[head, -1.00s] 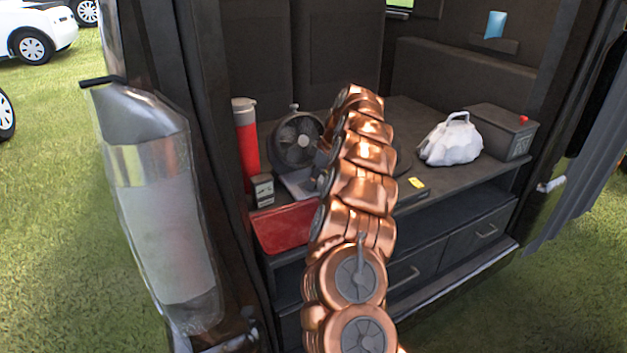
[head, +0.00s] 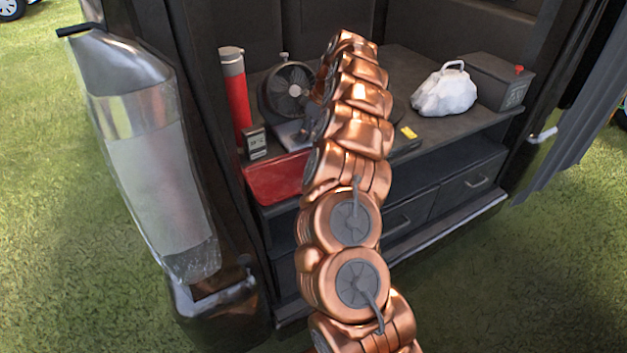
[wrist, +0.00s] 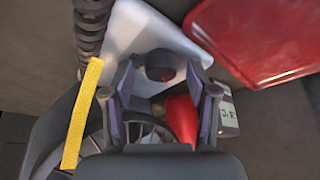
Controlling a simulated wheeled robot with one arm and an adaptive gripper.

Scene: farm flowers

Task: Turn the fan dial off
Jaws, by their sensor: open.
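The fan (head: 288,90) stands on the shelf top in the head view, with a dark round grille and a pale base (head: 290,132). In the wrist view the pale base (wrist: 140,35) lies below my gripper (wrist: 160,72), and part of the grille (wrist: 145,128) shows near the bottom. A dark round dial (wrist: 160,62) on the base appears between my two fingertips. My fingers are spread, with visible gaps on both sides of the dial. In the head view my copper arm hides the dial and most of the gripper.
A red tray (head: 275,178), a small display box (head: 256,142) and a red cylinder (head: 236,95) stand near the fan. A white bag (head: 444,94) and dark box (head: 500,80) are at right. The wrist view shows a yellow strip (wrist: 82,115) and coiled hose (wrist: 90,28).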

